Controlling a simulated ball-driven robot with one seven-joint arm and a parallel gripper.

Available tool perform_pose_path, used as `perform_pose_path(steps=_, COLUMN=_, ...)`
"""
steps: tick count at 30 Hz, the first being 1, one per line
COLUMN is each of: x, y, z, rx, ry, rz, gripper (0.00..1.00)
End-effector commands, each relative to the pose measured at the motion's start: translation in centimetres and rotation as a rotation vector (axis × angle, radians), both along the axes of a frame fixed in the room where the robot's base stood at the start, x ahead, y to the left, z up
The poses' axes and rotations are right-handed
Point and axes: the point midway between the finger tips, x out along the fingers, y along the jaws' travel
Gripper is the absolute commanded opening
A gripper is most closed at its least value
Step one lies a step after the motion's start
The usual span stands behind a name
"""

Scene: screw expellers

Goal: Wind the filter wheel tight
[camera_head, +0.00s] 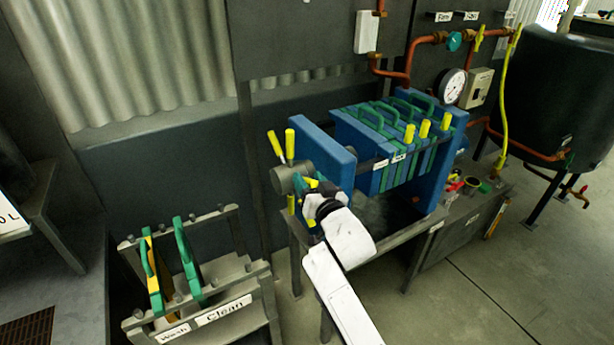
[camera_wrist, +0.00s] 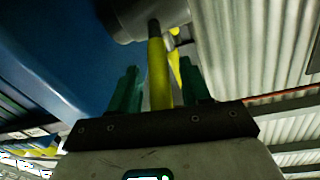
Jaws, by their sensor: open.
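The filter wheel has a grey hub (camera_head: 282,179) on the left end of the blue filter press (camera_head: 345,160). Yellow-tipped handles (camera_head: 290,143) stick out from the hub, two of them upward. My gripper (camera_head: 302,184) is at the hub's right side, partly hiding the wheel. In the wrist view my gripper (camera_wrist: 159,88) is open, with a green finger on each side of one yellow handle (camera_wrist: 157,72). That handle runs up to the dark hub (camera_wrist: 145,14). Whether the fingers touch the handle I cannot tell.
A rack labelled Wash and Clean (camera_head: 224,310) holding green and yellow plates stands at the lower left. Copper pipes, a gauge (camera_head: 452,86) and a black tank (camera_head: 560,90) are at the right. The blue press end lies close on the left in the wrist view.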

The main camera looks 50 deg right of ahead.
Motion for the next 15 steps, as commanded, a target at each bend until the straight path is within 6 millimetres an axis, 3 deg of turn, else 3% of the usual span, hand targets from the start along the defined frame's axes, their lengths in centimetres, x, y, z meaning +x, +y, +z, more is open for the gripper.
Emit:
perform_pose_path(steps=6, x=1.38, y=-0.57, z=-0.03, rx=-0.001, ry=0.001, rz=0.000, gripper=0.47)
perform_pose_path(steps=15, x=1.47, y=-0.60, z=-0.04, rx=-0.001, ry=0.001, rz=0.000, gripper=0.45)
